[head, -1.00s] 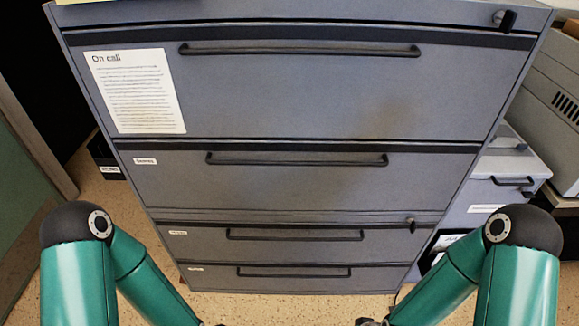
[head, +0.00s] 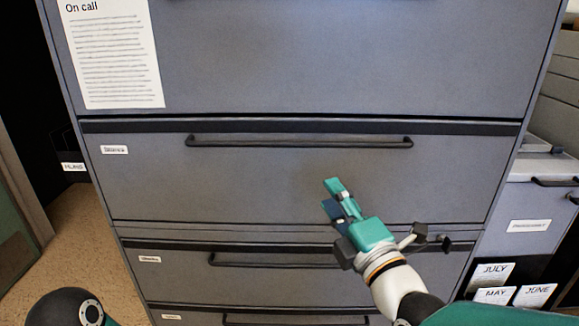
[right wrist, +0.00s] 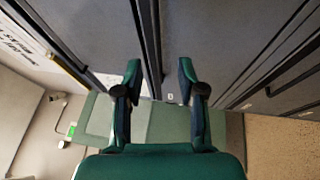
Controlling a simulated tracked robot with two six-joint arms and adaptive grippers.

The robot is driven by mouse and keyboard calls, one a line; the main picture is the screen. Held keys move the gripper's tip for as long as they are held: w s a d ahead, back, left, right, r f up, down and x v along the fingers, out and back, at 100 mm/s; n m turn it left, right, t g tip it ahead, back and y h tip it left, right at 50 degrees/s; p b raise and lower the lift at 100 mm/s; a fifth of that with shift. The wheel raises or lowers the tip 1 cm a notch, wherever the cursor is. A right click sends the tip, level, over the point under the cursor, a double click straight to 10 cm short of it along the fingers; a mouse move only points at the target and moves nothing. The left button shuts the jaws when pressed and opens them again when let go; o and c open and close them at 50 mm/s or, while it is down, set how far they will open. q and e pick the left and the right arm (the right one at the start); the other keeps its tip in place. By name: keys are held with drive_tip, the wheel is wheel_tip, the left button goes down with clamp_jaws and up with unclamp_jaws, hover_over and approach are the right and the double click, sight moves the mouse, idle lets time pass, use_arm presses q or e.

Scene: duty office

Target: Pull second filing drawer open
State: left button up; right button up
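The grey filing cabinet fills the head view. Its second drawer (head: 240,185) is shut, with a long black bar handle (head: 300,142) near its top and a small white label at left. My right gripper (head: 334,196) is in front of this drawer, below the right half of the handle and apart from it in the picture, pointing up and left. In the right wrist view its two fingers (right wrist: 159,76) are spread with nothing gripped between them. My left gripper is out of view; only part of my left arm shows at bottom left.
The top drawer (head: 330,60) bears an "On call" sheet (head: 115,55). The third drawer (head: 200,280) below is shut, partly behind my right arm. A smaller grey drawer unit (head: 535,200) and month-labelled cards (head: 495,275) stand at right. Speckled floor (head: 75,225) is clear at left.

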sight(296, 146)
drive_tip(key=x, duration=1.1)
drive_tip(key=p+x, duration=0.1)
drive_tip(key=x, duration=0.4)
drive_tip(key=shift+w+a+r, duration=0.1)
drive_tip(key=shift+w+r, duration=0.2)
drive_tip(key=shift+f, duration=0.1)
clamp_jaws()
